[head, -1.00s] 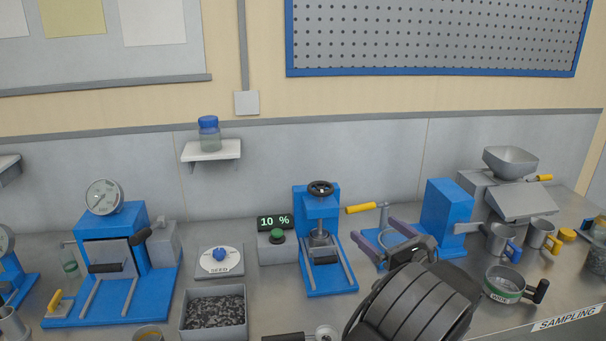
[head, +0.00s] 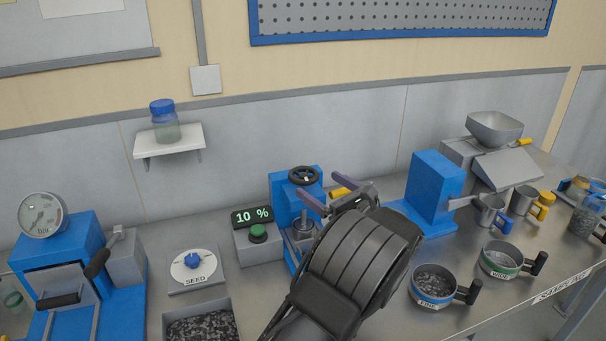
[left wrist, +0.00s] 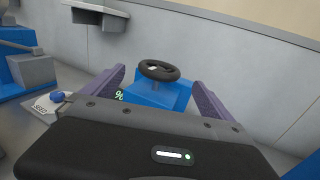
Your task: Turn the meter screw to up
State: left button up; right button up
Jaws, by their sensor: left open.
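A black handwheel (head: 304,175) sits on top of a blue press (head: 284,200) with a vertical screw. No label marks it as the meter screw. In the left wrist view, the handwheel (left wrist: 159,70) appears between my finger tips, just beyond them. My left gripper (head: 318,184) is open and empty, its purple fingers pointing toward the wheel from the front right. I cannot tell whether they touch it. A blue knob (head: 193,261) sits on a white dial marked SEED (head: 197,268). My right gripper is not in view.
A display reading 10 % (head: 252,216) with a green button (head: 258,233) stands left of the press. A gravel bin (head: 223,307) is in front. A blue block (head: 434,187), pans (head: 434,286) and a hopper (head: 494,128) stand right. A jar shelf (head: 170,143) is above left.

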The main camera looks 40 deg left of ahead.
aim_at(306, 174)
pick_arm(q)
jog(key=p+x, duration=0.3)
jog(key=x, duration=0.3)
jog(key=shift+w+a+r, duration=0.1)
jog(key=shift+a+r, duration=0.05)
jog(key=shift+a, duration=0.5)
jog(key=shift+c, duration=0.5)
